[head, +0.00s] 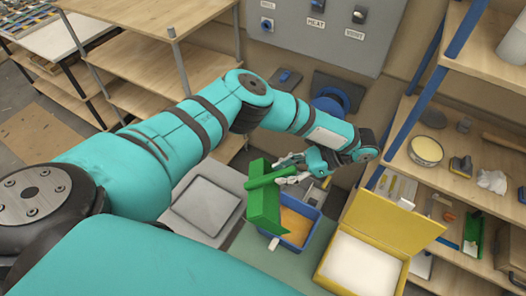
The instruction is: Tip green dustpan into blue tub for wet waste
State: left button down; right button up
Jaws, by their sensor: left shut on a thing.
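The green dustpan (265,208) is in the middle of the head view, held in the air above a blue tub. My left gripper (292,174) is shut on the dustpan's handle. The dustpan looks tilted, with its pan hanging over the tub's left side. The blue tub (318,222) stands on a grey-green surface and shows orange-brown material inside. The dustpan hides the tub's left part. I cannot tell whether the dustpan touches the tub's rim or whether anything is in the pan. My right gripper is not in view.
A yellow box (370,222) with white content and a raised lid stands right of the tub. A grey square tray (206,207) lies to the left. Wooden shelves (500,120) with small items stand at the right. A grey switch panel (325,35) is behind.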

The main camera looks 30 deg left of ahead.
pick_arm(q)
jog(key=shift+w+d+y, duration=0.3)
jog(key=shift+w+d, duration=0.1)
jog(key=shift+d, duration=0.2)
jog(key=shift+w+d+f+g+y, duration=0.3)
jog(key=shift+d+g, duration=0.1)
jog(key=shift+d, duration=0.15)
jog(key=shift+w+d+r, duration=0.2)
jog(key=shift+w+d, duration=0.1)
jog(key=shift+d, duration=0.15)
dwell(0.6)
jog(key=shift+a, duration=0.15)
dwell(2.5)
